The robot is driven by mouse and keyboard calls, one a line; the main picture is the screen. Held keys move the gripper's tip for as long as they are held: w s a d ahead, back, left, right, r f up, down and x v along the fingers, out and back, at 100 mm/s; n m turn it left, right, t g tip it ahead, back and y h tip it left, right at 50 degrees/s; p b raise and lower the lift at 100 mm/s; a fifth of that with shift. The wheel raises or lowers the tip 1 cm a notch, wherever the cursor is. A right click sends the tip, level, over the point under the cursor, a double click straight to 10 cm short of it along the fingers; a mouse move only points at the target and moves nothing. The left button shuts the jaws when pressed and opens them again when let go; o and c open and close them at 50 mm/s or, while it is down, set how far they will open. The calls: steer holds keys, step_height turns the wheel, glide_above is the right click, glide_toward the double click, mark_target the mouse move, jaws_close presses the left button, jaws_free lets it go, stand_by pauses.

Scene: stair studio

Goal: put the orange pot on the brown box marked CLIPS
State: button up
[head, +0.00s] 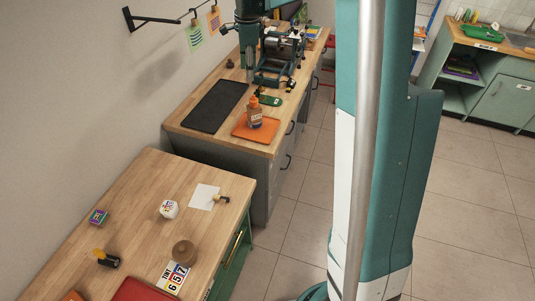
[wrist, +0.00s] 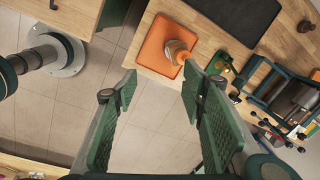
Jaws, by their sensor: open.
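My gripper (wrist: 160,95) shows in the wrist view with its two green fingers wide apart and nothing between them. Tiled floor shows between the fingers, and an orange mat on a workbench shows beyond them. I cannot make out a brown box marked CLIPS in either view. I cannot identify an orange pot for sure. A brown bottle with an orange cap (head: 255,111) stands upright on the orange mat (head: 241,130); it also shows in the wrist view (wrist: 174,55), near the right fingertip in the picture but apart from it.
A dark mat (head: 213,105) and a machine (head: 280,55) occupy the far bench. A red item (head: 140,289) is cut off below.

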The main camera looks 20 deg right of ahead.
steer(key=s+a+r+n+t, duration=0.1)
steer(key=s+a+r+n, duration=0.2)
steer(key=s, duration=0.4)
steer(key=s+a+r+n+t, duration=0.15)
steer(key=s+n, duration=0.25)
steer(key=s, duration=0.4)
steer(key=s+a+r+n, duration=0.3)
steer(key=s+a+r, duration=0.1)
steer(key=s, duration=0.3)
steer(key=s+a+f+n+t, duration=0.1)
steer(key=s+f+n, duration=0.1)
steer(key=s+n, duration=0.2)
steer(key=s+a+f+n+t, duration=0.1)
steer(key=s+a+f+n, duration=0.1)
steer(key=s, duration=0.8)
steer(key=s+a+f+n+t, duration=0.1)
steer(key=s+f+n, duration=0.2)
steer(key=s+n, duration=0.2)
steer(key=shift+s+a+f+n, duration=0.15)
steer(key=shift+s+f+n, duration=0.2)
steer(key=shift+s, duration=1.25)
